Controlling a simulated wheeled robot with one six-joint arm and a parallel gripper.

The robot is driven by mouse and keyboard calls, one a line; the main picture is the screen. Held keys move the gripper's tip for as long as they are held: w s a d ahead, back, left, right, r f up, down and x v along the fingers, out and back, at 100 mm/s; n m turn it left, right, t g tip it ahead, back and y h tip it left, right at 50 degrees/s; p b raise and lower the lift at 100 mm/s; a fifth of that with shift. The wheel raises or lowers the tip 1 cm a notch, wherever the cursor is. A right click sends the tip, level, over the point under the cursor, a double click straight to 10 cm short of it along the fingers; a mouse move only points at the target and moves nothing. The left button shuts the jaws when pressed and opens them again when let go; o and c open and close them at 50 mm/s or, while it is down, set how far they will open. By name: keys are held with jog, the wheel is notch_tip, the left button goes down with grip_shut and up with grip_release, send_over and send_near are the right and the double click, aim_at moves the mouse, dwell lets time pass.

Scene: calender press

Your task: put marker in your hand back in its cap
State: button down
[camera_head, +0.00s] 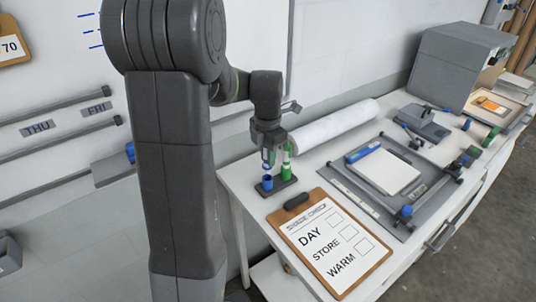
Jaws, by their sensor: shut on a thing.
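My gripper (268,146) points down over the left corner of the white table. It is shut on a marker (267,164) with a white body and blue marking, held about upright. Just below the marker is a blue cap (267,182), open end up, in a small dark stand (277,189). The marker's lower end looks close above the cap; I cannot tell whether they touch. A green marker (287,160) stands upright in the same stand, just right of my gripper.
A clipboard (330,243) with a checklist lies in front of the stand. A white roll (335,125) lies behind it. To the right are a grey tray with paper (384,171), a dark device (423,123) and a grey box (452,68). The table's left edge is close to the stand.

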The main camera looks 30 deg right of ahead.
jog(key=shift+f+b, duration=1.35)
jog(key=shift+f, duration=0.8)
jog(key=c, duration=1.2)
grip_release()
notch_tip(320, 180, up, 14)
jog(key=shift+f+b, duration=0.1)
jog(key=shift+b, duration=0.35)
notch_tip(320, 180, down, 14)
jog(key=shift+r+p, duration=0.2)
jog(key=shift+p, duration=0.4)
jog(key=shift+r, duration=0.15)
